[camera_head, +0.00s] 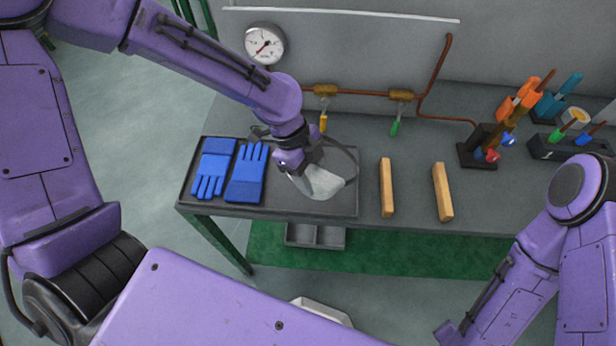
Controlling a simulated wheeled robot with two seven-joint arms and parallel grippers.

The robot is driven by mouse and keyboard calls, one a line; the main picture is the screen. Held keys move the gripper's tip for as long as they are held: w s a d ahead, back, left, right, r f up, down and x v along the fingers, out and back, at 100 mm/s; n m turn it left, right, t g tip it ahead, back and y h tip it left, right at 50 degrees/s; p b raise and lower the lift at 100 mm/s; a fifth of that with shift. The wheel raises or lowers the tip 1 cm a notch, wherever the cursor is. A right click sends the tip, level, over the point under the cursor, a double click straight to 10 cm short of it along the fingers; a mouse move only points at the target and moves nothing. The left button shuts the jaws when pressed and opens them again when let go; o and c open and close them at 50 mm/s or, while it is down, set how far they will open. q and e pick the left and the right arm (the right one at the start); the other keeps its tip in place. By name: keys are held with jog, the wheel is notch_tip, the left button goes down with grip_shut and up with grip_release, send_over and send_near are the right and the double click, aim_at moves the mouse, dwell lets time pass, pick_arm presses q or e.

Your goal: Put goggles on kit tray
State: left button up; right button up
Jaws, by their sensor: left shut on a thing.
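The goggles (326,184), with a clear lens and a dark strap, are at the right part of the dark kit tray (260,210). My left gripper (300,166) is shut on the goggles from above. The gripper partly hides them, and I cannot tell whether they touch the tray. Blue gloves (228,172) lie in the left part of the tray. My right arm is at the lower right; its gripper is not clearly visible.
A tool holder (484,146) and a tool rack (570,146) are at the far right. A gauge (265,44) and copper pipes (360,94) line the back panel.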

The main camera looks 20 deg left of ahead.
pick_arm(q)
jog(key=f, duration=0.2)
jog(key=a+f+p, duration=0.1)
jog(key=f, duration=0.1)
jog(key=shift+s+a, duration=0.1)
jog(key=shift+s, duration=0.05)
jog(key=shift+f, duration=0.15)
jog(key=shift+w, duration=0.25)
jog(key=o, duration=1.1)
jog(key=shift+c, duration=0.2)
jog(key=shift+s, duration=0.1)
jog(key=v, duration=1.2)
jog(key=shift+b, duration=0.4)
